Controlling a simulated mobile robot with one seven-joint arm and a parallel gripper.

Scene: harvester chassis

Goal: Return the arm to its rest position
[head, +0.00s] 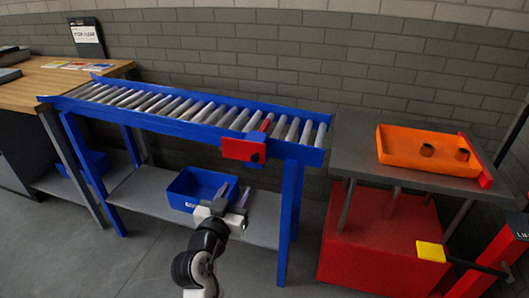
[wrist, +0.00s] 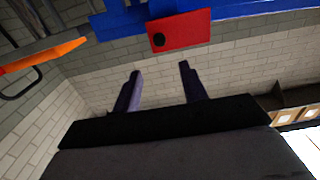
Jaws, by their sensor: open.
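My gripper (head: 236,194) is in front of the blue roller conveyor, below its roller bed and near the lower shelf in the head view. Its two dark fingers stand apart with nothing between them. In the wrist view my gripper (wrist: 159,74) also shows open and empty, with brick wall behind the fingers. My arm comes up from the bottom of the head view, bent, with its lower part cut off by the picture edge.
The roller conveyor (head: 180,130) has a red block (head: 240,150) on its front rail. A blue bin (head: 190,190) sits on its lower shelf, close to my gripper. An orange tray (head: 400,155) with two dark cylindrical parts rests on a grey-topped red cart (head: 365,240) at right. Floor is clear at front left.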

